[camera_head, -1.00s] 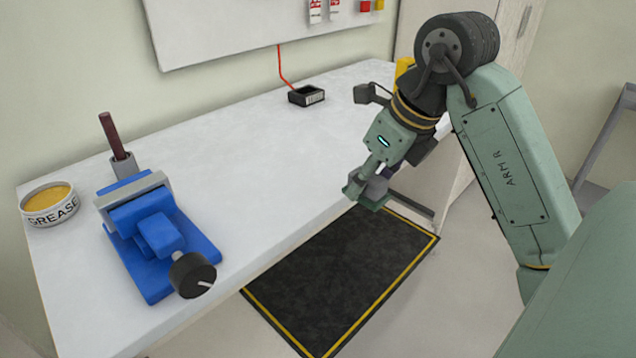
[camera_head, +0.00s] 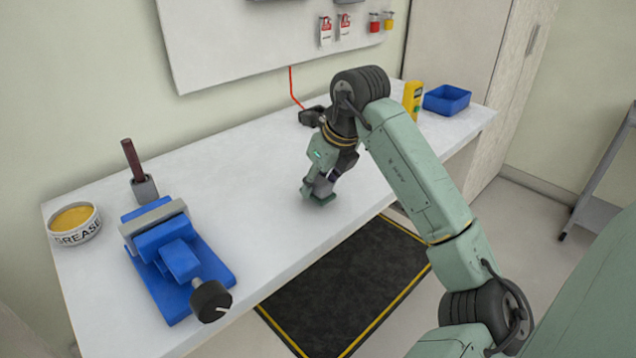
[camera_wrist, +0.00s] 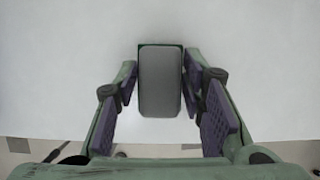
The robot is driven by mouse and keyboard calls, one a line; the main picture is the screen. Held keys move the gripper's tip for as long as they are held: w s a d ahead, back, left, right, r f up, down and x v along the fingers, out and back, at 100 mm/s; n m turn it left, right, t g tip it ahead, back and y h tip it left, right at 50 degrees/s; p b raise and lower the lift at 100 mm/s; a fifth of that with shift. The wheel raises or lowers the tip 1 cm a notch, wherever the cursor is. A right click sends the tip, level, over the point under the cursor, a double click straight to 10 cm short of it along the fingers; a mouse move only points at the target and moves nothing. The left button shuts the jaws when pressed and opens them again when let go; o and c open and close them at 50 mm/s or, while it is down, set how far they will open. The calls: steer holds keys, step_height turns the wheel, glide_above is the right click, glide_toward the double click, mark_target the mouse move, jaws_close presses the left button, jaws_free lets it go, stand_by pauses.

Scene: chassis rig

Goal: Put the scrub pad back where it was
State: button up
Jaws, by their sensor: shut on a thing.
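The scrub pad shows in the wrist view (camera_wrist: 160,85) as a grey rounded block with a thin dark green edge, held between the two fingers. My gripper (camera_head: 318,189) is shut on it and points down at the middle of the white workbench (camera_head: 250,195), near its front edge. In the head view the green underside of the pad (camera_head: 323,199) shows below the fingers, at or just above the bench top. I cannot tell whether it touches.
A blue vise (camera_head: 180,258) and a grease tin (camera_head: 75,224) stand at the left of the bench. A dark box (camera_head: 311,116) is behind my arm. A yellow device (camera_head: 412,97) and blue bin (camera_head: 447,99) stand at the far right. Bench between vise and gripper is clear.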

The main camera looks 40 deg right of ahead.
steer(key=shift+f, duration=0.8)
steer(key=shift+f, duration=0.2)
steer(key=o, duration=1.1)
steer(key=shift+r, duration=0.1)
steer(key=shift+r+p, duration=0.25)
steer(key=shift+p, duration=0.1)
steer(key=shift+s+d+r+b, duration=0.1)
steer(key=shift+s+r+b, duration=0.2)
steer(key=shift+b, duration=0.15)
steer(key=b+v, duration=0.2)
steer(key=v, duration=0.9)
